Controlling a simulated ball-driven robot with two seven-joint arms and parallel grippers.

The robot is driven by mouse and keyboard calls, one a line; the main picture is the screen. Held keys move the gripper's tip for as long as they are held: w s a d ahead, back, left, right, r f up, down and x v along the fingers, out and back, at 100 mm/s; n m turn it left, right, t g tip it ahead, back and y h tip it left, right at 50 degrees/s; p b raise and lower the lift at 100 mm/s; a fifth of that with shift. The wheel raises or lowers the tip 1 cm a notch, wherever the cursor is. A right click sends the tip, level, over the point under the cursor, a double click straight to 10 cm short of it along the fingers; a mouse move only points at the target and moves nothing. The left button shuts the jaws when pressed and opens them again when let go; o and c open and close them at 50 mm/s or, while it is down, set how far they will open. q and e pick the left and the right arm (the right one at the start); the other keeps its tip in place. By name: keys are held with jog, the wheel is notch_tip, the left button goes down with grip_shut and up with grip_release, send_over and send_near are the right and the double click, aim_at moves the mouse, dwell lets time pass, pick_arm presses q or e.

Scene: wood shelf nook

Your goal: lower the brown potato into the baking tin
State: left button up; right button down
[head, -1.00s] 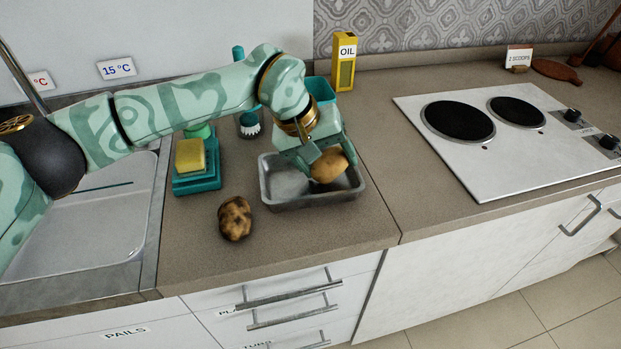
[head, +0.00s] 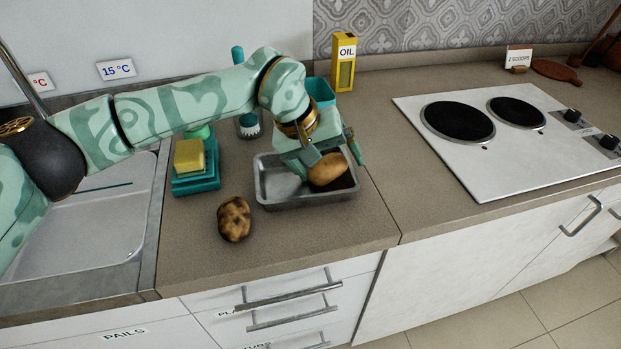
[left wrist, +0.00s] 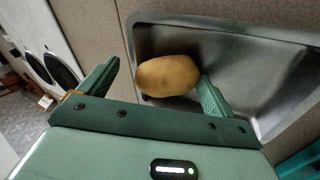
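The plain brown potato (head: 328,169) lies in the grey metal baking tin (head: 277,203), near its right end. In the left wrist view the potato (left wrist: 167,76) lies by the tin wall, with the bare tin floor (left wrist: 238,62) beside it. My left gripper (head: 332,168) is over the tin with its fingers spread on either side of the potato. In the left wrist view there is a clear gap between the potato and the left-hand finger; the other finger is close beside it, and I cannot tell whether they touch. My right gripper is out of view.
A dark, blotchy potato (head: 234,219) lies on the counter in front of the tin. A hob (head: 500,150) is at the right, and a yellow oil box (head: 344,62) stands behind.

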pick_arm(q)
jog(key=shift+s+a+f, duration=0.1)
jog(key=shift+a+f, duration=0.05)
jog(key=shift+f, duration=0.2)
